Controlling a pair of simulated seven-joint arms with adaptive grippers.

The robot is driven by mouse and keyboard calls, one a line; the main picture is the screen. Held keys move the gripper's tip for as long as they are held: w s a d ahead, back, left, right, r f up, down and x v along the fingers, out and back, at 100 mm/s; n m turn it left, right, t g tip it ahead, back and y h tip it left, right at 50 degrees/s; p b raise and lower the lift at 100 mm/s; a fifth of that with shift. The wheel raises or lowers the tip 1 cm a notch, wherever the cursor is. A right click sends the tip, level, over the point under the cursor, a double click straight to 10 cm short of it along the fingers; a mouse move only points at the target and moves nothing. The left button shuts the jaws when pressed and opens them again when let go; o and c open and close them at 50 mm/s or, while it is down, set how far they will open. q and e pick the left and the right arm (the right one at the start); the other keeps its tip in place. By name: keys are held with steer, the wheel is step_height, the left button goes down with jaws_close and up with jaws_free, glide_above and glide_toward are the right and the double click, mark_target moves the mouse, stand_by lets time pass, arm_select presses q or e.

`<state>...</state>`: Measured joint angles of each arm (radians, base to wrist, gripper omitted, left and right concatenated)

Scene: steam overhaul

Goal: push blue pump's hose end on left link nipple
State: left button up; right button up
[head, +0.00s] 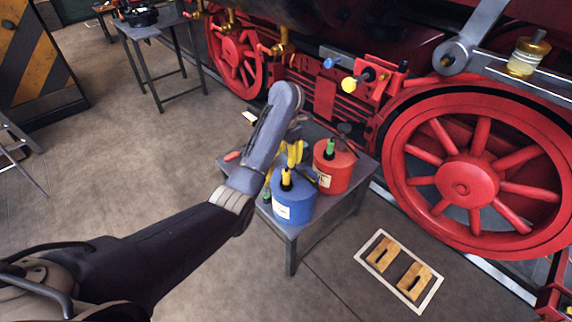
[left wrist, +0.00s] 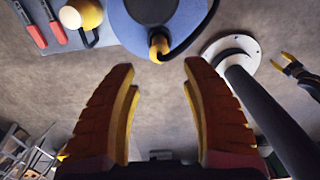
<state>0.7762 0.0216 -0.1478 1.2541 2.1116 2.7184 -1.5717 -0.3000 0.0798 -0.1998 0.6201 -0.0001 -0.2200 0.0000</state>
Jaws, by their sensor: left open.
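The blue pump (head: 293,202) stands on a small grey table, with a yellow fitting (head: 286,180) on its top. In the left wrist view the pump (left wrist: 122,22) shows a yellow collar (left wrist: 157,43) with a black hose curving from it. My left gripper (head: 293,154) is over the pump; its open yellow fingers (left wrist: 158,82) show nothing between them. A blue round end (head: 328,63) and a yellow round end (head: 348,85) stick out at the locomotive; I cannot tell which is the left link nipple.
A red pump (head: 333,169) with a green-tipped fitting stands close beside the blue one. Red-handled pliers (left wrist: 36,28) lie on the table. A large red wheel (head: 462,183) is to the right. A framed board (head: 399,270) lies on the floor. The left floor is mostly clear.

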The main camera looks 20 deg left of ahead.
mark_target(286, 171)
arm_select(q)
steer(key=shift+f, duration=4.25)
jaws_close()
steer(key=shift+r, duration=0.1)
steer(key=shift+r, duration=2.65)
